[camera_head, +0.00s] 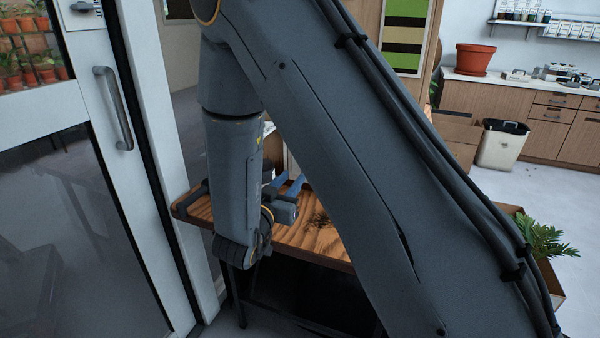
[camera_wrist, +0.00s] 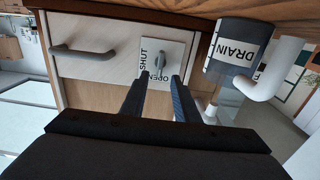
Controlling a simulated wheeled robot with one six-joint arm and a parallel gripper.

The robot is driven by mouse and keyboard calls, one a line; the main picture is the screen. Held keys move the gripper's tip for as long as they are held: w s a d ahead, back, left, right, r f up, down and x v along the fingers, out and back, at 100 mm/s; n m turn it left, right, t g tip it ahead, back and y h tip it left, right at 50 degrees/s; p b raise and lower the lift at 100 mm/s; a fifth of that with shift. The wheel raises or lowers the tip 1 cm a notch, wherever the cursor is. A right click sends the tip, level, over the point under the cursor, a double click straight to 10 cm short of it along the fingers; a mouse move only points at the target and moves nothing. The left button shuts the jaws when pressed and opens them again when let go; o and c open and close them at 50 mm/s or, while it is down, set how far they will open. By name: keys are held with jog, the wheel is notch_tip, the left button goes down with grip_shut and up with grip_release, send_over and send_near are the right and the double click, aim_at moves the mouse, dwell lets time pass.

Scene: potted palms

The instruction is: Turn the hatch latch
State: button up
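A pale hatch panel (camera_wrist: 100,44) shows in the wrist view, with a grey bar handle (camera_wrist: 82,50) at its left. To the right, a light plate carries a small grey latch (camera_wrist: 160,63) with its knob (camera_wrist: 146,47). The plate is marked SHUT along its left side and OPEN at its bottom edge. My gripper (camera_wrist: 158,82) is open and empty, its two dark fingers apart just below the latch in the picture. Contact cannot be made out. In the head view my gripper (camera_head: 288,190) is partly hidden by my arm; the hatch is not visible there.
A grey cylinder marked DRAIN (camera_wrist: 224,50) and a white curved pipe (camera_wrist: 275,70) stand close right of the plate. In the head view a wooden bench (camera_head: 312,235) lies below my gripper, and a glazed door (camera_head: 70,200) stands at left.

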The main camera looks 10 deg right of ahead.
jog(key=x, duration=0.7)
jog(key=shift+c, duration=0.3)
grip_shut()
